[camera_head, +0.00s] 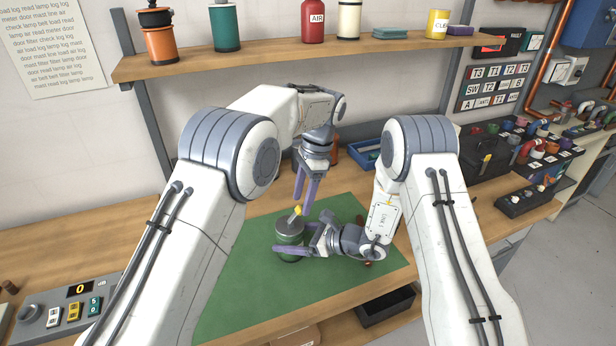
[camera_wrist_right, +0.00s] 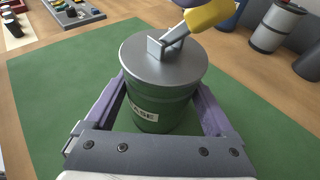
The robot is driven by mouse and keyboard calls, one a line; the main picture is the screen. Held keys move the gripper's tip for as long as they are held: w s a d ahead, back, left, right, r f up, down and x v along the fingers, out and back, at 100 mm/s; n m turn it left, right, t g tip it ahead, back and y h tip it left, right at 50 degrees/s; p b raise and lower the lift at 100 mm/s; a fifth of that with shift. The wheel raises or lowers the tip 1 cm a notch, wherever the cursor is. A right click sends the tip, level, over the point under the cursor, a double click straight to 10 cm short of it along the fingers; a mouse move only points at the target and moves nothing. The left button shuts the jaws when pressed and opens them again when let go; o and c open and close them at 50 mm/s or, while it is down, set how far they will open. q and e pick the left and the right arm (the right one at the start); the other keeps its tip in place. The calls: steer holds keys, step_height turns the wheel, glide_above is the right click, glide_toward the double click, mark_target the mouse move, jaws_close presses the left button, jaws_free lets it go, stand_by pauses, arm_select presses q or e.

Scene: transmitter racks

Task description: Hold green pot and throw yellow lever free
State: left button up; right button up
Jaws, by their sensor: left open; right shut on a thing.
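The green pot (camera_wrist_right: 160,108) stands upright on the green mat (camera_head: 240,310), with a grey metal lid (camera_wrist_right: 162,58) on top. The pot's lid (camera_head: 290,227) also shows in the head view. The yellow lever (camera_wrist_right: 211,14) sticks up at a slant from a bracket on the lid; its tip (camera_head: 297,210) shows in the head view. My right gripper (camera_head: 292,250) is shut on the pot, one finger on each side, as the right wrist view shows. My left gripper (camera_head: 306,195) is open, pointing down just above and behind the lever, apart from it as far as I can tell.
A shelf (camera_head: 260,58) with several cans and bottles runs above the bench. A blue tray (camera_head: 365,152) lies behind my right arm. Panels with coloured knobs (camera_head: 535,150) stand at the right, and a switch box (camera_head: 65,312) at the left. The mat's front is clear.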

arm_select(q)
steer(key=v, duration=0.8)
steer(key=shift+d+r, duration=0.15)
steer(key=shift+r, duration=0.15)
arm_select(e)
steer(key=o, duration=1.6)
steer(key=shift+c, duration=0.2)
